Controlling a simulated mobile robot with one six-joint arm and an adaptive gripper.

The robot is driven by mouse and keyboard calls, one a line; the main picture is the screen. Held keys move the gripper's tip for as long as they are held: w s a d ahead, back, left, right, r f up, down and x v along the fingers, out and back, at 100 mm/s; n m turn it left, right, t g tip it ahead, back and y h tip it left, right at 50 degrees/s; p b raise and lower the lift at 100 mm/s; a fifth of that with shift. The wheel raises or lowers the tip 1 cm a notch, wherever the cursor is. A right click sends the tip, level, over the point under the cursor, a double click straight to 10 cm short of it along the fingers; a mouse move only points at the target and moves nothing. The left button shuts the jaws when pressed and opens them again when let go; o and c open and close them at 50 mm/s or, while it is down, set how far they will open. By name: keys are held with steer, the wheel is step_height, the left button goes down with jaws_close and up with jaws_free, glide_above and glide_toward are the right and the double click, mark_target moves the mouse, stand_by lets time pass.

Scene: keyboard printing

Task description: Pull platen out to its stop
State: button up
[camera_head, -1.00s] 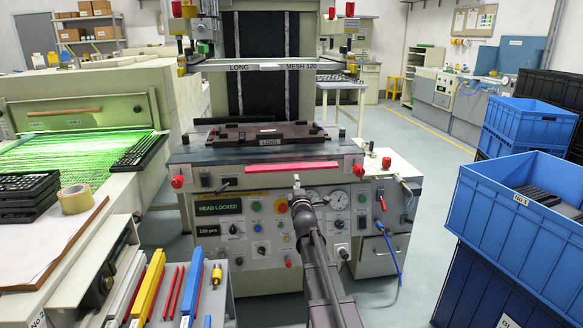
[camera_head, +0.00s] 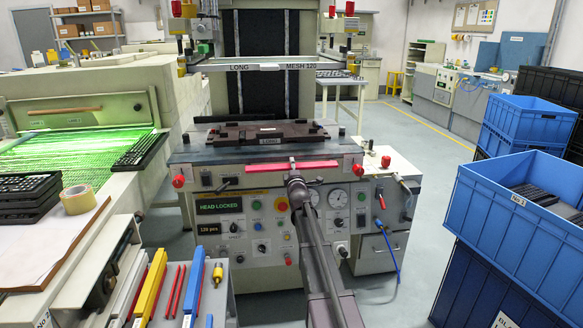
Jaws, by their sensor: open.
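The platen (camera_head: 215,151) is a dark slab at the front of the printing machine. A brown fixture (camera_head: 247,134) labelled LONG lies flat on it. A pink-red bar (camera_head: 265,167) runs along the machine's front edge just below. My gripper (camera_head: 292,163) reaches in from below, and its small tip overlaps the bar right of its middle. The jaws are open. I cannot tell whether they are around the bar or only in front of it. My wrist and arm hide part of the control panel.
A framed screen (camera_head: 262,66) marked LONG and MESH 120 is raised above. The panel display (camera_head: 219,205) reads HEAD LOCKED. Red knobs (camera_head: 178,181) flank the front. Blue crates (camera_head: 515,205) stand right, a conveyor dryer (camera_head: 80,110) left, and squeegees (camera_head: 152,285) lie lower left.

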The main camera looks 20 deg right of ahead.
jaws_close()
steer(key=shift+a, duration=0.1)
